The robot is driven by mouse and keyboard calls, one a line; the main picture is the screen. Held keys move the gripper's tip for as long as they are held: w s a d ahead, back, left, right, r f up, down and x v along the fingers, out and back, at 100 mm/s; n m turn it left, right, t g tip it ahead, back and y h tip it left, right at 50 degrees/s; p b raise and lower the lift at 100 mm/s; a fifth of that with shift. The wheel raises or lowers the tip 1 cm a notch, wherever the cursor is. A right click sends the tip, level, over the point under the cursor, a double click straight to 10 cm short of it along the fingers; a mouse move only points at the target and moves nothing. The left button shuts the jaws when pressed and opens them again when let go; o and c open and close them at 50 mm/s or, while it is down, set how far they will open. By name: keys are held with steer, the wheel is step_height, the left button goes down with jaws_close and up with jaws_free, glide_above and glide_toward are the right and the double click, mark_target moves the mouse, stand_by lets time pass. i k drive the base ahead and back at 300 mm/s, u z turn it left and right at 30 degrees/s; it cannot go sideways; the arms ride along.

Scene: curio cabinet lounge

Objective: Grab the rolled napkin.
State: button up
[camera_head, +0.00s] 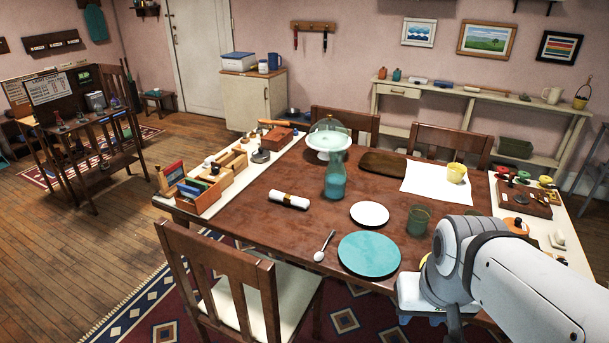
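The rolled napkin (289,200) is a white roll with a dark and gold band round its middle. It lies on the left part of the brown dining table (262,226), with clear wood round it. My arm comes in from the lower right, over the table's near right corner. The end of my arm is at the bottom edge of the picture, well to the right of the napkin and apart from it. The fingers of my gripper cannot be made out.
A spoon (325,246), teal plate (369,255), white plate (370,214) and teal bottle (335,178) stand right of the napkin. A wooden organiser (207,198) is to its left. A chair (221,279) stands at the near left side.

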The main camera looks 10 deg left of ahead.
mark_target(288, 199)
steer(key=u, duration=0.05)
steer(key=i, duration=0.95)
steer(key=z, duration=0.05)
